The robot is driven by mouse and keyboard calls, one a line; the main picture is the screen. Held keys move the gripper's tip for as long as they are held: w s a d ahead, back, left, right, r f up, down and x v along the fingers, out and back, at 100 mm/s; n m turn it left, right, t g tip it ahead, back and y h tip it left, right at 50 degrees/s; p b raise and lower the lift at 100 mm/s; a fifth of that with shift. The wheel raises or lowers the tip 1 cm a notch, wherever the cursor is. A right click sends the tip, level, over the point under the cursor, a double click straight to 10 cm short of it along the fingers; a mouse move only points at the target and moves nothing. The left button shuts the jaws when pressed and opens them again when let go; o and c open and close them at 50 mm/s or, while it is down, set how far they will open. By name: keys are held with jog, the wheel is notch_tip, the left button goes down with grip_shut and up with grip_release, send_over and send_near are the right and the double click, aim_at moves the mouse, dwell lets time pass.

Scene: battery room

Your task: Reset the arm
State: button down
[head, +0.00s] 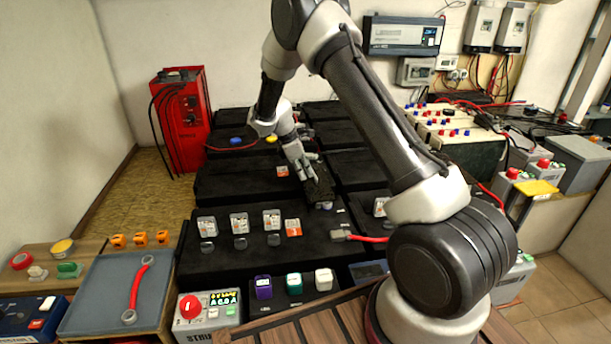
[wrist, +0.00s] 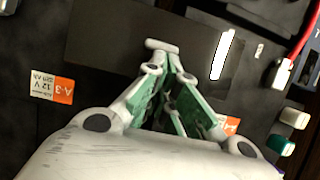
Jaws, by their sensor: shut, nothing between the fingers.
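My arm reaches from the front right over the rows of black batteries (head: 262,188) in the head view. My gripper (head: 309,178) points down over the middle rows, close to a dark textured block (head: 320,188). In the wrist view my gripper (wrist: 163,48) has its fingers brought together at the tips, with nothing between them. Below the tips lies a dark flat surface (wrist: 110,35) with a white strip. I cannot tell whether the tips touch it. An A-3 12 V label (wrist: 52,87) shows to the left of the fingers.
A red charger (head: 180,120) stands at the back left. More batteries and cables fill the right side.

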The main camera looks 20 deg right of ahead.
jog(key=s+v, duration=0.1)
jog(key=v, duration=1)
jog(key=s+f+m+g, duration=0.1)
jog(key=s+f+m, duration=0.1)
jog(key=s+m, duration=0.25)
jog(key=s+d+r+m+t+y, duration=0.1)
jog(key=s+d+r+m+t, duration=0.1)
jog(key=s+r, duration=0.5)
jog(key=s+d+r+m+t+y, duration=0.2)
jog(key=s+r+m, duration=0.3)
jog(key=s, duration=1.1)
jog(key=s+d+r+m+t+y, duration=0.1)
jog(key=s+d+r+m, duration=0.3)
jog(key=s+r, duration=0.6)
jog(key=shift+s+d+t, duration=0.3)
jog(key=shift+s+t, duration=0.4)
jog(key=shift+s, duration=0.25)
jog(key=shift+r, duration=0.1)
